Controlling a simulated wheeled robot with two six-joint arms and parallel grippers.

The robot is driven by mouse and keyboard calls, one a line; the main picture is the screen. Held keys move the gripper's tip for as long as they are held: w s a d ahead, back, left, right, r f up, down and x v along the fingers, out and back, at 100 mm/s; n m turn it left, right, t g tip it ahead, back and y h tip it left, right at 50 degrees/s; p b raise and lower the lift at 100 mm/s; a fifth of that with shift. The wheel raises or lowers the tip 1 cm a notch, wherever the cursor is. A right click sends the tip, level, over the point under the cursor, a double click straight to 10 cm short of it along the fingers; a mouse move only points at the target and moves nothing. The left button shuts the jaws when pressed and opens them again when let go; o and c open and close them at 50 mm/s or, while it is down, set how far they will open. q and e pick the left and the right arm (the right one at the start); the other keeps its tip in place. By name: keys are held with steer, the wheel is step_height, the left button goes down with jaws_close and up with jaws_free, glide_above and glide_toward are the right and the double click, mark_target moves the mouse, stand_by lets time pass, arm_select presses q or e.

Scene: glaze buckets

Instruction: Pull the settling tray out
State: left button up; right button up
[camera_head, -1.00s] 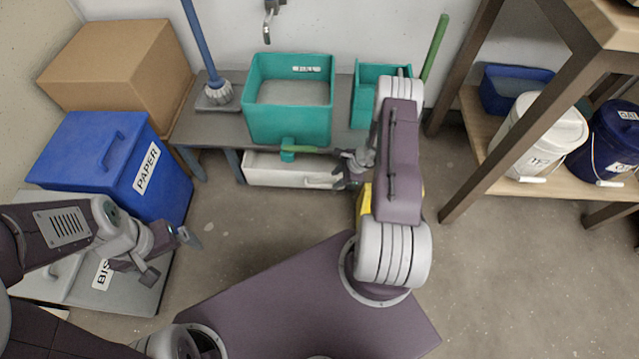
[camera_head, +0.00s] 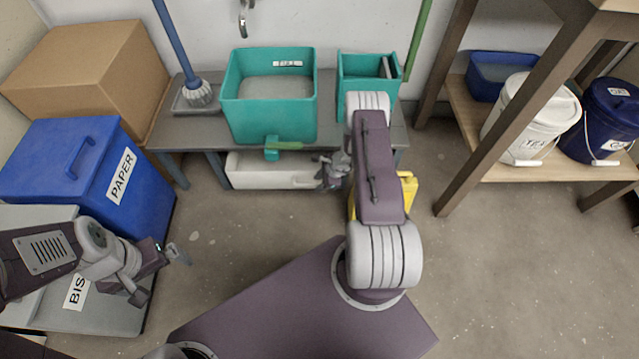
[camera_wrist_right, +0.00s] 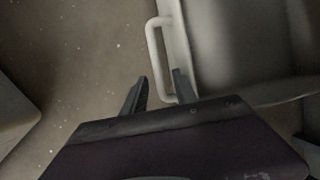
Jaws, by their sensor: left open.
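The settling tray (camera_head: 265,172), a white shallow box with a handle on its front, stands under the grey table, below the large teal bucket. My right gripper (camera_head: 326,172) is low at the right end of its front. In the right wrist view the tray's pale bar handle (camera_wrist_right: 154,55) stands out from the tray wall. The right gripper (camera_wrist_right: 160,92) is open there, its fingers on either side of the handle's near end; I cannot tell whether they touch it.
A large teal bucket (camera_head: 270,120) and a smaller one (camera_head: 352,72) stand on the table (camera_head: 195,132). A blue paper bin (camera_head: 60,165) and grey bin (camera_head: 110,318) are left. The shelf's wooden leg (camera_head: 490,135) is right. The floor before the tray is clear.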

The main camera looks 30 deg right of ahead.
jaws_close()
stand_by(1.3)
